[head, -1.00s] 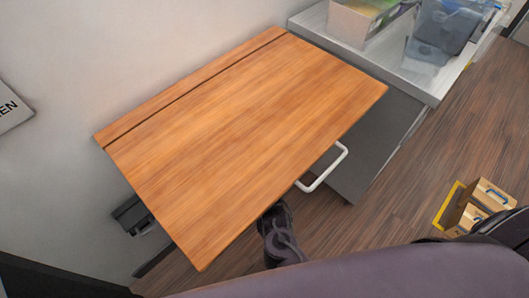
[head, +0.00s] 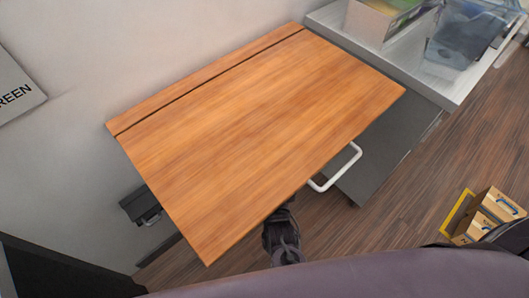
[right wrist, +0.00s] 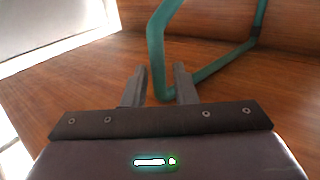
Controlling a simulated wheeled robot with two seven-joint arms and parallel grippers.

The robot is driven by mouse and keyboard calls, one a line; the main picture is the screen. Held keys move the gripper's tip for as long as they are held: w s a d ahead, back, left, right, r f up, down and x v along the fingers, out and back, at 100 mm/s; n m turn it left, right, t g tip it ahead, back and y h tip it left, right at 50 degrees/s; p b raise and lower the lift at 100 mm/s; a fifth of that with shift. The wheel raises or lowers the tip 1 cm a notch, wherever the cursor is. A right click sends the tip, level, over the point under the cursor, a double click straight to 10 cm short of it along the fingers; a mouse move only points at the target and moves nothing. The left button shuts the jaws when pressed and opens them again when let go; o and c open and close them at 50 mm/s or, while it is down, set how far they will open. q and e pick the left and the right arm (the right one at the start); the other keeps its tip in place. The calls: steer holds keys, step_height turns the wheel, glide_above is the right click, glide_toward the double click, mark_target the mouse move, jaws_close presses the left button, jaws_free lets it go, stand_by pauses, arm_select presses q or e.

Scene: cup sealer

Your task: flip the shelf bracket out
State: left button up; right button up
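The wooden shelf (head: 260,130) is a flat, bare board against the wall. A white U-shaped bar (head: 337,172) sticks out beyond its front right edge. My right gripper (right wrist: 160,86) is below the shelf's front edge, with its fingertips hidden by the board in the head view. In the right wrist view its fingers stand apart, with a bent teal bracket bar (right wrist: 157,50) between or just beyond them under the wood. I cannot tell whether the bar is inside the grip, or whether it is the same part as the white bar. My left gripper is not in view.
A dark wall mount (head: 139,206) shows below the shelf's left side. A grey cabinet (head: 385,150) with a light top carrying bins (head: 462,35) stands to the right. Small boxes (head: 490,212) lie on the floor at right. Wood floor is open between.

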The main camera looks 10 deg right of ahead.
steer(key=shift+s+a, duration=0.2)
steer(key=shift+s, duration=1.5)
steer(key=shift+d, duration=0.1)
steer(key=c, duration=0.4)
steer(key=w+d+f+m+y+b, duration=0.1)
steer(key=d+y, duration=0.1)
steer(key=w+d+f+y+b, duration=0.1)
steer(key=d+y, duration=0.1)
steer(key=y, duration=0.1)
steer(key=w+d+f+m+y+b, duration=0.1)
steer(key=d+y, duration=0.1)
steer(key=y, duration=0.1)
steer(key=shift+f+m+b, duration=0.3)
steer(key=shift+f+b, duration=0.05)
steer(key=shift+b, duration=0.05)
jaws_close()
steer(key=d+r+m+g+y+b, duration=0.1)
steer(key=d+m+g+y+b, duration=0.2)
steer(key=d+m+g+y, duration=0.45)
steer(key=w+a+n+t+p, duration=0.1)
steer(key=w+a+n+p, duration=0.1)
steer(key=a, duration=0.7)
steer(key=shift+w+h, duration=0.35)
steer(key=shift+w, duration=0.5)
